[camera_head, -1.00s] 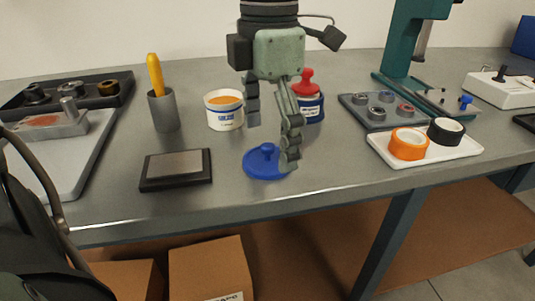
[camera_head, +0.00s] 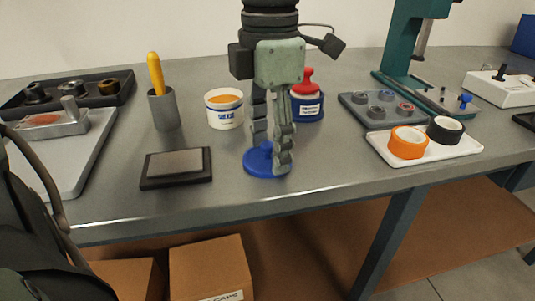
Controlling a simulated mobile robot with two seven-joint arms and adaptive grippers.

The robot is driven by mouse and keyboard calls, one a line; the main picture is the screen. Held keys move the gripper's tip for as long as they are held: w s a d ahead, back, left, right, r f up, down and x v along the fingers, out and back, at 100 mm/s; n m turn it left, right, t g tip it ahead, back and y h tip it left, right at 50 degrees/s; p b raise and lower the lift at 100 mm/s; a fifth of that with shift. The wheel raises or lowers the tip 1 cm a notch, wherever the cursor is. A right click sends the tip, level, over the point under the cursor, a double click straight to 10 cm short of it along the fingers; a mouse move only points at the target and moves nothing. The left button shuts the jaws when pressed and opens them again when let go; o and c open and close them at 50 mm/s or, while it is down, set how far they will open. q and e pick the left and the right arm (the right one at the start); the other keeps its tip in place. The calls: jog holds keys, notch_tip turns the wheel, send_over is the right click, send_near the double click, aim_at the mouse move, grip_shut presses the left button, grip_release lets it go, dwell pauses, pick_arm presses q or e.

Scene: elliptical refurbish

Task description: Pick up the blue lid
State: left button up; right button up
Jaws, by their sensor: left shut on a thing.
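The blue lid (camera_head: 254,168) lies flat on the grey workbench, near its front edge, in the head view. It is a round disc with a knob in the middle. My left gripper (camera_head: 269,152) points down over it from above. Its fingers are closed together around the knob, which they mostly hide. The lid's disc appears to be still at bench level. My right gripper is not in view.
Behind the gripper stand a white tub (camera_head: 224,112) with orange contents and a blue tub with a red top (camera_head: 307,100). A dark flat pad (camera_head: 176,167) lies left of the lid. A white tray (camera_head: 428,155) with orange and black tape rolls is at the right.

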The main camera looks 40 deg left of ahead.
pick_arm(q)
jog(key=shift+s+f, duration=0.15)
jog(key=shift+f, duration=0.15)
jog(key=shift+a, duration=0.1)
